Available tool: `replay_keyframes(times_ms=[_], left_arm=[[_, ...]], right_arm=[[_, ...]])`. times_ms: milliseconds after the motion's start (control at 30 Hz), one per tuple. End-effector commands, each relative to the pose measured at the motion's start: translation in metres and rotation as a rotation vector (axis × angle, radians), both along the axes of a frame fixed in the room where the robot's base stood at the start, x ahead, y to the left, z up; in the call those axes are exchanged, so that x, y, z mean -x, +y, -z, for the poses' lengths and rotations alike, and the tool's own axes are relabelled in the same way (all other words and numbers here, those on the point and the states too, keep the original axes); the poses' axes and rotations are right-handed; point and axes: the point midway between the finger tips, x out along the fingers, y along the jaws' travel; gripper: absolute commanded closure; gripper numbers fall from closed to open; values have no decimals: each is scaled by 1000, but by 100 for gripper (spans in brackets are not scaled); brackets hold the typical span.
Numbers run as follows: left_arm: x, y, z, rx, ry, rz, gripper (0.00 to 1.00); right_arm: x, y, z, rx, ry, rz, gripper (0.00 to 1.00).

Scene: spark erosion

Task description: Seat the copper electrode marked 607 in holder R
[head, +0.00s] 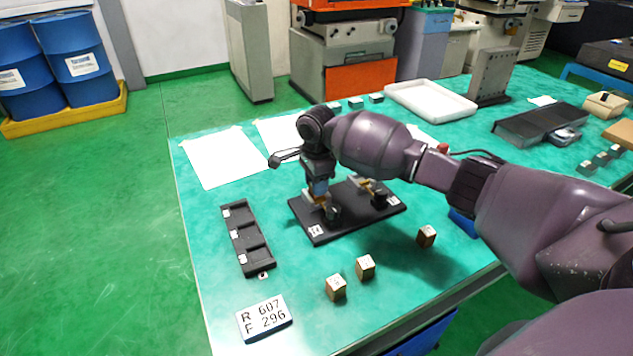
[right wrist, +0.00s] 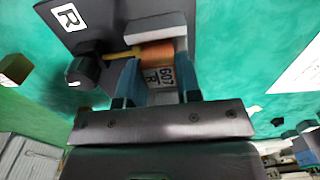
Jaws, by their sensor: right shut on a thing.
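My right gripper (head: 318,192) points down over the left holder on a black base plate (head: 325,236). In the right wrist view its blue fingers (right wrist: 158,82) are shut on the copper electrode marked 607 R (right wrist: 160,76). The copper end lies at the grey holder (right wrist: 152,27), beside the plate's white R label (right wrist: 68,17); I cannot tell how deep it sits. A brass screw with a black knob (right wrist: 84,70) is at the holder's side. In the head view the gripper mostly hides the electrode. My left gripper is out of view.
A sign (head: 263,318) reads R 607, F 296. Copper blocks stand at the front (head: 336,288), (head: 365,267) and right (head: 427,237). A black compartment rack (head: 236,221) lies left of the plate. A white tray (head: 432,102) is behind.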

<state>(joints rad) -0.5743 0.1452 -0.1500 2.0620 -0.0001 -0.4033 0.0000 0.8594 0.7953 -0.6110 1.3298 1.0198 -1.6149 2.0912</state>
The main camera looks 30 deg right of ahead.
Motion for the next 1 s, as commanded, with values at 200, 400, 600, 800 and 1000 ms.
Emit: replay_keyframes(times_ms=[200, 400, 600, 800, 1000], left_arm=[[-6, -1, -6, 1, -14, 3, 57], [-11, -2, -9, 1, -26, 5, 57], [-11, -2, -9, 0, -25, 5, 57], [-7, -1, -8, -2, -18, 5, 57], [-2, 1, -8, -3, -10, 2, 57]], right_arm=[[0, 0, 0, 0, -3, 1, 100], [0, 0, 2, 0, -2, 0, 59], [0, 0, 3, 0, -1, 0, 39], [0, 0, 4, 0, 1, 0, 39], [-1, 0, -11, -1, -5, 0, 39]])
